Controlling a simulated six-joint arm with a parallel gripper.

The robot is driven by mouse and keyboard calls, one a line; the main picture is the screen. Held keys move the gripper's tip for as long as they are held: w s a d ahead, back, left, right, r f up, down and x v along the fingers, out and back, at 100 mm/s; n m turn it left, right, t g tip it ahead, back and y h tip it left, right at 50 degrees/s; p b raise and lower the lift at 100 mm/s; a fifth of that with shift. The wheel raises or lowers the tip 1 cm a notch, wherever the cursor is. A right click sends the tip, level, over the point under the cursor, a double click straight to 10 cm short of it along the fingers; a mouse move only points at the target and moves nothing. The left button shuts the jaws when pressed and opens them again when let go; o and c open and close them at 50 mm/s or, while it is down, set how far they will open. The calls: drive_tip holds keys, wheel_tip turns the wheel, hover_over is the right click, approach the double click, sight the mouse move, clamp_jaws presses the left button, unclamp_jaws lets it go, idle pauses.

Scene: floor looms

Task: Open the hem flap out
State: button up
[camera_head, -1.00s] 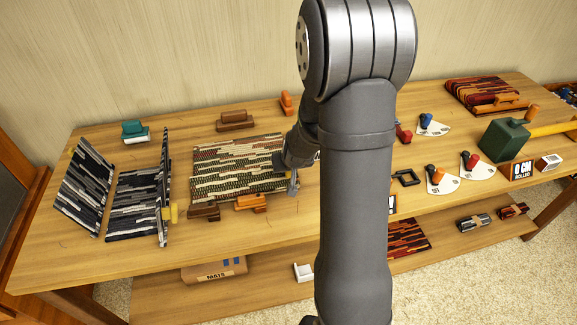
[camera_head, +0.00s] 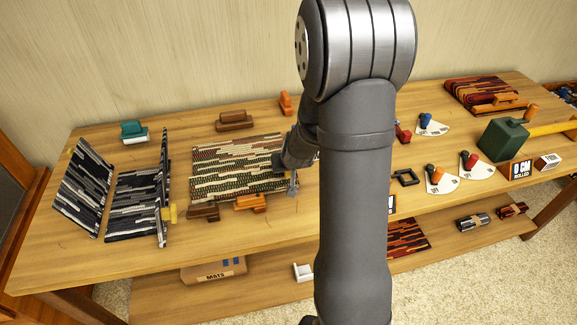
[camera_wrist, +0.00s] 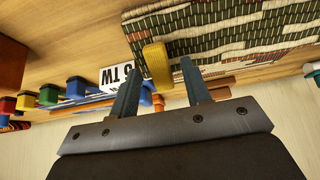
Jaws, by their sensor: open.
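A striped mat of green, cream and dark red (camera_head: 225,165) lies on the table left of my arm. It also fills the upper right of the wrist view (camera_wrist: 215,30). A yellow tab (camera_wrist: 157,66) sits at the mat's edge there. My gripper (camera_wrist: 160,72) is open, with one finger on each side of the tab in that view; I cannot tell whether they touch it. In the head view my gripper (camera_head: 292,185) is at the mat's right end, and my wrist hides that corner. I cannot make out a separate hem flap.
A black-and-grey mat (camera_head: 135,195) with raised panels stands at the left. Brown (camera_head: 203,213) and orange (camera_head: 250,203) blocks lie at the striped mat's front edge. Another brown block (camera_head: 234,121) lies behind it. Coloured handles on white plates (camera_head: 440,180) and a green block (camera_head: 503,138) occupy the right.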

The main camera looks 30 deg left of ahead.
sight(244, 180)
drive_tip(key=shift+r, duration=0.1)
drive_tip(key=v, duration=1.7)
drive_tip(key=shift+r, duration=0.1)
drive_tip(key=shift+c, duration=0.2)
drive_tip(key=c, duration=0.3)
drive_tip(key=shift+w+a, duration=0.2)
drive_tip(key=shift+a, duration=0.15)
drive_tip(key=c, duration=0.4)
drive_tip(key=w+a+f+g+h, duration=0.1)
drive_tip(key=w+a, duration=0.1)
drive_tip(key=a, duration=0.2)
drive_tip(key=w+a+g+h, duration=0.1)
drive_tip(key=a, duration=0.2)
drive_tip(key=w+a+f+g+h, duration=0.1)
drive_tip(key=w+a+g, duration=0.1)
drive_tip(key=a, duration=0.2)
drive_tip(key=shift+w+a+f, duration=0.3)
drive_tip(key=shift+a, duration=0.1)
clamp_jaws()
drive_tip(key=w+a+f+g+h, duration=0.1)
drive_tip(key=a+f+g+h, duration=0.25)
drive_tip(key=a+f, duration=0.4)
drive_tip(key=shift+h, duration=0.35)
drive_tip(key=x, duration=0.5)
drive_tip(key=a+x, duration=0.1)
drive_tip(key=x, duration=0.1)
drive_tip(key=shift+s+f, duration=0.2)
drive_tip(key=shift+f, duration=0.2)
